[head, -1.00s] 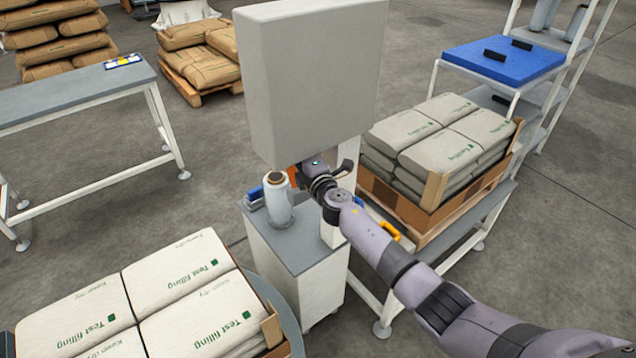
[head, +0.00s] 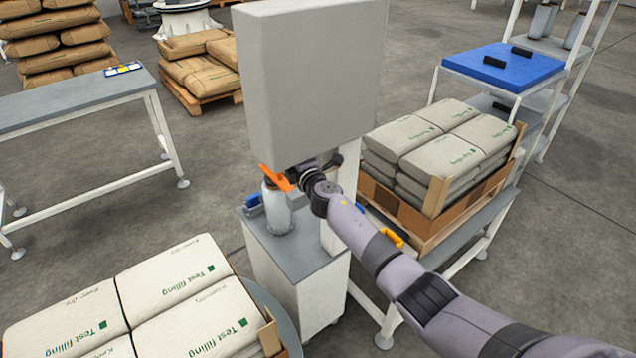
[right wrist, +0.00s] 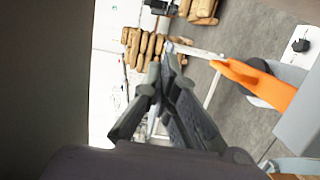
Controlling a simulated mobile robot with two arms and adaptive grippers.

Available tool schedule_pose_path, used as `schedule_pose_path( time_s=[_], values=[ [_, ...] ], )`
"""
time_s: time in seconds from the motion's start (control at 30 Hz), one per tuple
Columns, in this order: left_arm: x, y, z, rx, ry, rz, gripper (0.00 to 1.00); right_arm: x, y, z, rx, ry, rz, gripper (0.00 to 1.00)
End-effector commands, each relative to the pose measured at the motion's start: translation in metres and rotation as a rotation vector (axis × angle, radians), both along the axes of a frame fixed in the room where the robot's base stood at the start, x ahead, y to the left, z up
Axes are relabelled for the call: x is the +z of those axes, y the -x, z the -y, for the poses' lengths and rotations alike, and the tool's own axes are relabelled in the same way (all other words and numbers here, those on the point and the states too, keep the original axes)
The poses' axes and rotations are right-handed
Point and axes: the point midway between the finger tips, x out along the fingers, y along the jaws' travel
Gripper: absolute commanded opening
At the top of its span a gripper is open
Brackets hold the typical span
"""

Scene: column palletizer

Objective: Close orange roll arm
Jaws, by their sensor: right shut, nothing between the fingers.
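The orange roll arm (head: 273,177) reaches across the top of the upright film roll (head: 278,210) on the grey cabinet under the large grey box. In the right wrist view the orange arm (right wrist: 262,88) lies to the right of the fingers, apart from the fingertips. My right gripper (right wrist: 168,62) is shut and empty, its fingers together. In the head view my right gripper (head: 300,174) is beside the orange arm, below the box; its fingertips are largely hidden and I cannot tell contact there. My left gripper is not in view.
The grey box (head: 310,80) hangs close above my right gripper. More sacks (head: 165,295) lie front left. Open floor lies left of the cabinet.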

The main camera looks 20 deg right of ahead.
Motion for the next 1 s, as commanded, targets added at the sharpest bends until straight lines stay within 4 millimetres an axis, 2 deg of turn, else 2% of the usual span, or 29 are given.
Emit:
schedule_pose_path(
  time_s=[0.2,0.37,0.8,1.0],
  values=[
    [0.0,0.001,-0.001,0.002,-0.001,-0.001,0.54,0.001,0.004,0.003,-0.003,0.002,0.004,0.0],
    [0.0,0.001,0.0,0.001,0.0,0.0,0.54,0.003,0.018,0.007,-0.004,0.006,0.009,0.0],
    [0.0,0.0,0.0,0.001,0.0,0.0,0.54,-0.001,0.089,0.014,0.002,0.001,-0.002,0.0],
    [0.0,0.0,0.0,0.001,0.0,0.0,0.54,0.0,0.112,0.017,0.0,0.0,-0.001,0.0]
  ],
)
